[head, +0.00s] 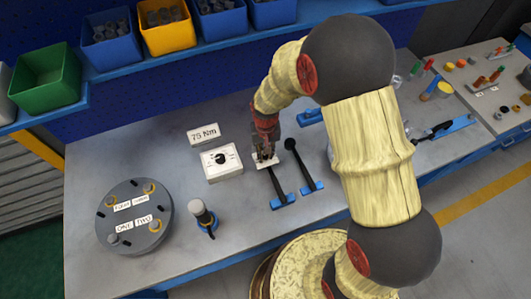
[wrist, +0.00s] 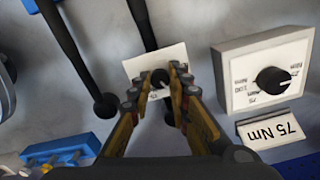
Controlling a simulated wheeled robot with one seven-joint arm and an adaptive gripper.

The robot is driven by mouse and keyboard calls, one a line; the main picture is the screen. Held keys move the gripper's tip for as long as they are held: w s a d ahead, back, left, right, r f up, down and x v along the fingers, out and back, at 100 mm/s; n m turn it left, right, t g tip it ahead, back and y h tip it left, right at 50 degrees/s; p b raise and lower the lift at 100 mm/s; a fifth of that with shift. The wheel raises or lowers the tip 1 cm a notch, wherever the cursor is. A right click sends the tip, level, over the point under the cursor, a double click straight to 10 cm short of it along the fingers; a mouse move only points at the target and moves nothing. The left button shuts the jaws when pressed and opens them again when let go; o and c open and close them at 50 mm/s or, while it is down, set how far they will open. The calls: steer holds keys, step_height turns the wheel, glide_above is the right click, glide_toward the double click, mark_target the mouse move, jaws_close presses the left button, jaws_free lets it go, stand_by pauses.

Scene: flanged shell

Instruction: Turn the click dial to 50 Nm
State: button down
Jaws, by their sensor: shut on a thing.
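My gripper (wrist: 161,80) has its fingertips closed around a small dark knob (wrist: 160,76) on a white square plate (wrist: 135,66). In the head view my gripper (head: 265,153) is over this plate (head: 272,158), at the end of a black-shafted tool with a blue holder (head: 283,201). The fingers hide much of the knob and plate, so I cannot read a setting there. A white box (head: 222,175) with a black dial (wrist: 272,80) and scale marks stands apart from my gripper. Its pointer's exact reading is unclear.
A "75 Nm" sign (head: 204,133) stands behind the white box. A second black tool (head: 303,163) lies right of the held plate. A round grey flanged shell (head: 134,218) is at the left, with a white-capped tool (head: 202,216) beside it. Bins line the back shelf.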

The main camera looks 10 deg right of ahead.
mark_target(265, 156)
steer(key=c, duration=1.7)
jaws_free()
steer(key=shift+o, duration=0.2)
steer(key=shift+r, duration=0.1)
step_height(265, 156, up, 12)
